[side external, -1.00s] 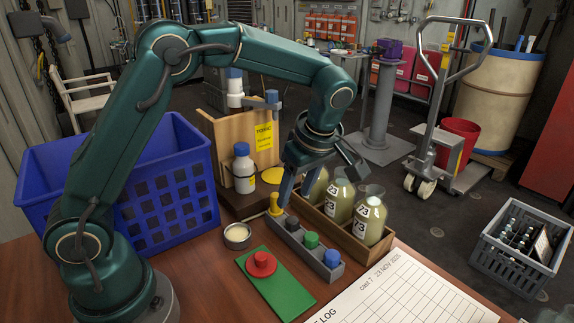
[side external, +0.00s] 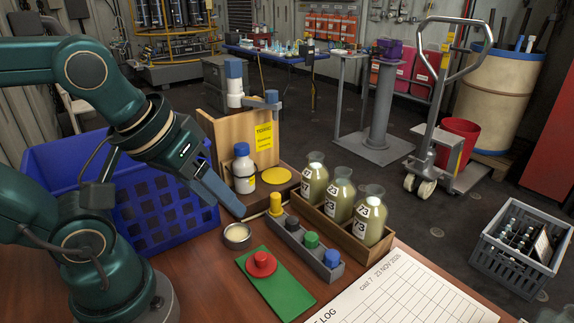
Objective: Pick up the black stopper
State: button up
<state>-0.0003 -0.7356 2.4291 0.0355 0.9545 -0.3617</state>
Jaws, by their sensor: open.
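The black stopper (side external: 292,225) sits in a grey rack (side external: 300,245), between a yellow stopper (side external: 275,204) and a green stopper (side external: 311,241). A blue stopper (side external: 332,259) is at the rack's near right end. My gripper (side external: 232,202) is open and empty, left of the rack and apart from the black stopper. Its fingers point down to the right, toward the area above the small round tin. The fingers overlap in this view, so the gap between them is hard to see.
A wooden crate (side external: 338,240) with three labelled flasks stands right behind the rack. A round tin (side external: 237,236) and a green plate (side external: 285,289) with a red knobbed piece (side external: 261,264) lie in front. A blue basket (side external: 160,215) stands left; a white blue-capped bottle (side external: 243,170) stands behind.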

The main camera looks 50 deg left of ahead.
jog(key=m, duration=0.1)
jog(key=f+m, duration=0.1)
jog(key=m, duration=0.1)
jog(key=shift+s+d+f, duration=0.2)
jog(key=shift+s+d, duration=0.05)
jog(key=shift+d, duration=0.05)
jog(key=shift+o, duration=1.2)
jog(key=shift+w+r+m, duration=0.1)
jog(key=shift+m, duration=0.4)
